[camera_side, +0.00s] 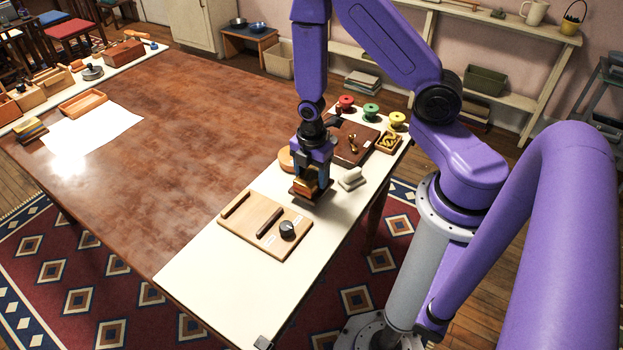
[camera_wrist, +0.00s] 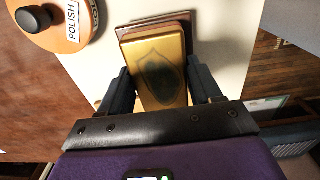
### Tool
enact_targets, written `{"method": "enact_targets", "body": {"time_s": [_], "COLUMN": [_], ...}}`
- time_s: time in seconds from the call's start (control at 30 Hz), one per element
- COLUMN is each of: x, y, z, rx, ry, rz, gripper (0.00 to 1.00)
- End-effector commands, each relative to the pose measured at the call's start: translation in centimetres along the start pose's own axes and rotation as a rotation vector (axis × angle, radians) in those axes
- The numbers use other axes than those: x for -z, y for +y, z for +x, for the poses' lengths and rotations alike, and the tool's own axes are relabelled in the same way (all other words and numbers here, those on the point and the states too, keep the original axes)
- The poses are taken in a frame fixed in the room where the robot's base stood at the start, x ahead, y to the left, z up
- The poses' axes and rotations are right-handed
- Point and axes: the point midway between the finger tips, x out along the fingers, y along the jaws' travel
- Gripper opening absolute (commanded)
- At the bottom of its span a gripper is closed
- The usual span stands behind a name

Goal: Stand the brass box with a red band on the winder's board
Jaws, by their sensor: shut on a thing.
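My gripper (camera_side: 312,182) is shut on a brass box (camera_wrist: 157,72), whose gold face with a dark shield mark shows between the fingers (camera_wrist: 158,88) in the wrist view. No red band is clear to me. A dark reddish-brown piece (camera_wrist: 178,19) shows just beyond the box; I cannot tell whether they touch. In the side view the box (camera_side: 307,186) is low over the white strip, mostly hidden by the fingers. A light wooden board (camera_side: 247,224) with two strips, a dark knob and small unreadable labels lies nearer the camera; it may be the winder's board.
A round wooden piece labelled POLISH (camera_wrist: 66,30) with a black knob is beside my gripper. A pale block (camera_side: 352,179) stands right of it. A dark brown board (camera_side: 342,150) and red, green and yellow spools (camera_side: 371,111) are behind.

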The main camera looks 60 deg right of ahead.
Motion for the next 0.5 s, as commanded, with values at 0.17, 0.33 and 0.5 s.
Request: {"method": "enact_targets", "body": {"time_s": [0.17,0.33,0.5], "x": [0.0,0.0,0.0], "y": [0.0,0.0,0.0], "z": [1.7,2.1,2.1], "rx": [0.001,-0.001,-0.001], "ry": [0.0,0.0,0.0], "rz": [0.0,0.0,0.0], "gripper": [0.09,0.09,0.09]}}
